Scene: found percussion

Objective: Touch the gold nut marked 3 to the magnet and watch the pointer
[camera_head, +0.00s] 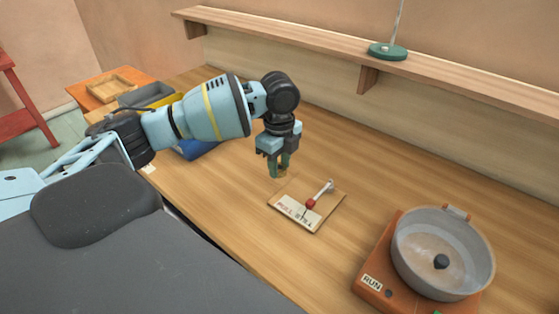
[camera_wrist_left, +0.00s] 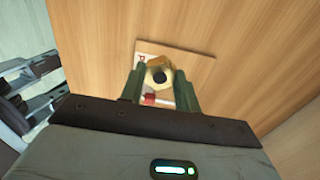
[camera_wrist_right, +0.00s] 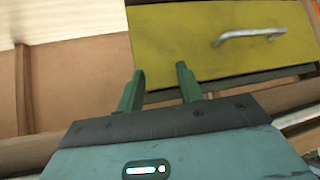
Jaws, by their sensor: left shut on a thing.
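My left gripper (camera_head: 280,170) is shut on a gold hex nut (camera_wrist_left: 159,72), held between the two green fingers. In the head view it is just above the table, behind the upper left edge of a small wooden board (camera_head: 334,207). No number is readable on the nut. The board carries a white card with lettering (camera_head: 292,209), a red-tipped part (camera_head: 310,203) and a pale metal piece (camera_head: 327,187). I cannot tell which of these is the magnet or the pointer. In the left wrist view the nut hides part of the board. My right gripper (camera_wrist_right: 160,82) is open and empty.
An orange base marked RUN with a round metal pan (camera_head: 442,252) stands at the lower right. A shelf (camera_head: 450,90) runs along the back and holds a green-based stand (camera_head: 388,51). Bins (camera_head: 150,95) are at the left. A yellow drawer front (camera_wrist_right: 200,40) faces my right gripper.

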